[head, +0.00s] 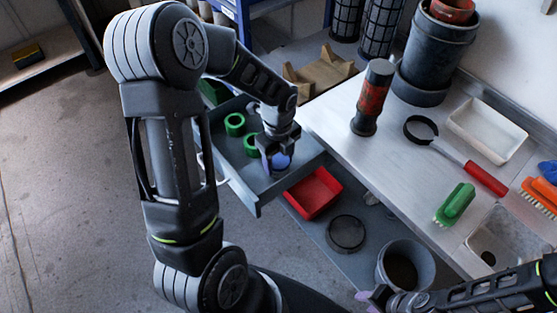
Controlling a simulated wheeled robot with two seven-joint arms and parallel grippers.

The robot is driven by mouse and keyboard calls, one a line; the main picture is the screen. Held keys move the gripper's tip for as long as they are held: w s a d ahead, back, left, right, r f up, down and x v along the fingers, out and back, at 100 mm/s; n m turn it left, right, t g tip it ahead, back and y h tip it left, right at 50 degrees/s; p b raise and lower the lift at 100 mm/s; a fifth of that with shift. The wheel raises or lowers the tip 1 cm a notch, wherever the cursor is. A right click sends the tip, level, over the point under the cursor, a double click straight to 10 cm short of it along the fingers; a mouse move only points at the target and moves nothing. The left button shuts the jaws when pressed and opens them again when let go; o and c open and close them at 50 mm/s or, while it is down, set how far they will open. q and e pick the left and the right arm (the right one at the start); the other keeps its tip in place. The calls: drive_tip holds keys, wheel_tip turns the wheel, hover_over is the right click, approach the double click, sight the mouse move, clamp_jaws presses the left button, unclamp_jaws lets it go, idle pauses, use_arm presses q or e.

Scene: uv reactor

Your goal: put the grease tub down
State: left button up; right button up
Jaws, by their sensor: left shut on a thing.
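My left gripper (272,151) is over the open grey drawer (243,191), near its right front corner. It is shut on a small blue-violet round thing, which I take to be the grease tub (281,161); the fingers hide part of it. I cannot tell whether the tub touches the drawer floor. Two green rings (235,124) lie in the drawer, beside and behind the gripper. My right gripper (371,296) is low at the bottom edge, near a grey bucket (424,262); its finger opening is not clear.
The metal worktop (400,165) right of the drawer bears a red-and-black cylinder (371,98), a red-handled strap tool (485,178), a white tray (487,128) and a green brush (455,204). Below are a red bin (313,192) and a dark round lid (346,234).

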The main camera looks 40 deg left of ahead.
sight(279, 160)
use_arm(q)
drive_tip(key=shift+f, duration=0.1)
drive_tip(key=o, duration=1.4)
wheel_tip(279, 160, up, 12)
drive_tip(key=shift+r+p, duration=0.15)
drive_tip(key=shift+p, duration=0.2)
